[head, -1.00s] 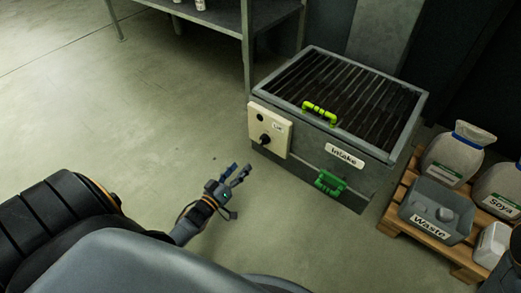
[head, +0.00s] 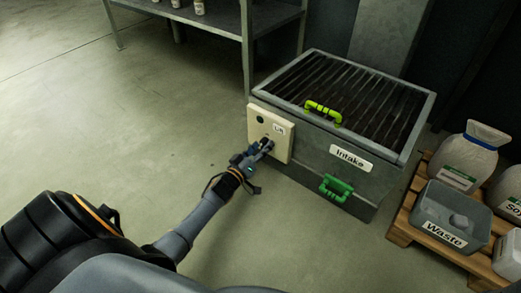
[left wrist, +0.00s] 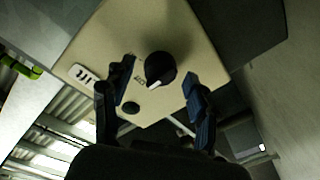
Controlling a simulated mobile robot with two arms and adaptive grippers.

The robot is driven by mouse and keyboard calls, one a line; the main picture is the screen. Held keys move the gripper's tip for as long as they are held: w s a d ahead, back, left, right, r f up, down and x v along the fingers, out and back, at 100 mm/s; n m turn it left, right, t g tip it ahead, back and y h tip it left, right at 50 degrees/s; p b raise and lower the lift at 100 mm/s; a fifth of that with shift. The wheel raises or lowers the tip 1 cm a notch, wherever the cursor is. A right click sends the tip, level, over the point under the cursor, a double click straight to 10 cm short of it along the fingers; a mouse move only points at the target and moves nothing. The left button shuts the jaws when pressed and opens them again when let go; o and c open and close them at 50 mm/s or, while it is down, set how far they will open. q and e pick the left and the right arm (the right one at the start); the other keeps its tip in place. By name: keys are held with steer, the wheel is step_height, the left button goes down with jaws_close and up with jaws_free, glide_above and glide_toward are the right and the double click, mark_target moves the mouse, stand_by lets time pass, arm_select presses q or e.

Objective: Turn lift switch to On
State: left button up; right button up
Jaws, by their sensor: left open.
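The lift switch is a round black knob (left wrist: 160,68) with a white pointer mark on a cream panel (head: 283,135). The panel is fixed to the front left of the grey intake box and carries a small label and a dark round button (left wrist: 129,107). My left gripper (head: 262,149) is at the panel, in front of the knob, and partly hides it in the head view. In the left wrist view its two fingers (left wrist: 160,92) are open, one on each side of the knob, with gaps visible. My right gripper is not in view.
The intake box (head: 315,165) has a slatted top, a yellow-green handle (head: 323,113) and a green handle (head: 336,187). A metal shelf (head: 215,22) stands behind. The floor at left is clear.

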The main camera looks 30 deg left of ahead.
arm_select(q)
steer(key=c, duration=1.2)
steer(key=shift+m, duration=0.4)
steer(key=m, duration=0.5)
steer(key=shift+f+m+t, duration=0.1)
steer(key=shift+m+t, duration=0.2)
steer(key=m+h, duration=0.1)
steer(key=m, duration=0.4)
steer(key=shift+m, duration=0.4)
steer(key=o, duration=1.2)
